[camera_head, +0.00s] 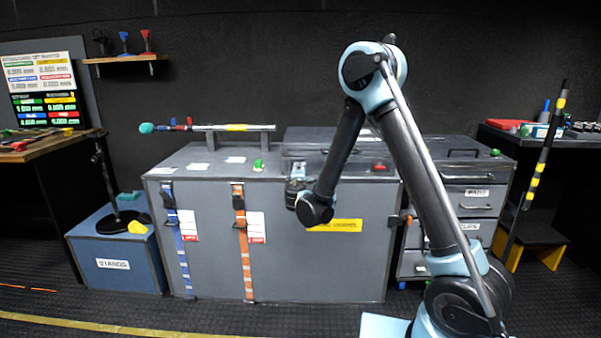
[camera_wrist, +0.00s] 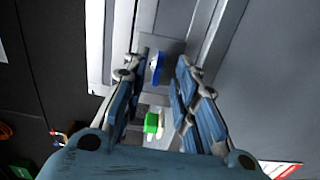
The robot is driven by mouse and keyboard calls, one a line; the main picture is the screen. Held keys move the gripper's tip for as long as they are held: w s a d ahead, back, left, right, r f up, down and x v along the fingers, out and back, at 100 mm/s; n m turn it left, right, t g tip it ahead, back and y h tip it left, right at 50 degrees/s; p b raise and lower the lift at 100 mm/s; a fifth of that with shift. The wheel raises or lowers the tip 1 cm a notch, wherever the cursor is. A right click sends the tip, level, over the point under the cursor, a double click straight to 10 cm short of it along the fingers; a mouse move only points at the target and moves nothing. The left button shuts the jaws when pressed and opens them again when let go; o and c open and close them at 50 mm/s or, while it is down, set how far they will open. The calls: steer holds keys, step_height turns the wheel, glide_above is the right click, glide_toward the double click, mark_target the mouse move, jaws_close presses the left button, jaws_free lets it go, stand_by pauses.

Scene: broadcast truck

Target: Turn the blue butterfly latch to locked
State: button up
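The blue butterfly latch (camera_wrist: 157,68) shows in the wrist view as a small upright blue piece on a grey plate. It lies between my open fingertips in the picture, with a gap visible on both sides. My gripper (camera_wrist: 157,66) is open and holds nothing; how far the tips are from the latch in depth is unclear. In the head view my gripper (camera_head: 297,183) is in front of the upper front of the large grey case (camera_head: 330,265). The latch cannot be made out there, probably hidden by my gripper and wrist.
A green piece (camera_head: 259,166) sits on the case top; a green piece (camera_wrist: 151,123) also shows below the latch in the wrist view. Blue (camera_head: 183,250) and orange (camera_head: 246,260) straps hang down the case front. A grey drawer unit (camera_head: 472,205) stands at right.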

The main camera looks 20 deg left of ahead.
steer(key=v, duration=0.9)
steer(key=shift+d, duration=0.15)
steer(key=w+d+r+m+g+h, duration=0.2)
steer(key=d+m+h, duration=0.15)
steer(key=d, duration=0.95)
steer(key=w+d+r+m+g+h, duration=0.25)
steer(key=d+m, duration=0.25)
steer(key=d, duration=0.9)
steer(key=s+d+m+g+h, duration=0.25)
steer(key=s+d, duration=0.25)
steer(key=d, duration=0.5)
steer(key=s+d+f+m+g, duration=0.2)
steer(key=s+d+m+g, duration=0.1)
steer(key=s+d, duration=0.45)
steer(key=s+d+f+m+g+y, duration=0.2)
steer(key=s+f+m, duration=0.1)
steer(key=s, duration=0.8)
steer(key=s+d+f+m+g+y, duration=0.2)
steer(key=s+f+m+g, duration=0.1)
steer(key=s, duration=0.8)
steer(key=shift+s+f, duration=0.15)
steer(key=shift+f, duration=0.45)
steer(key=shift+d+y, duration=0.1)
steer(key=shift+y, duration=0.15)
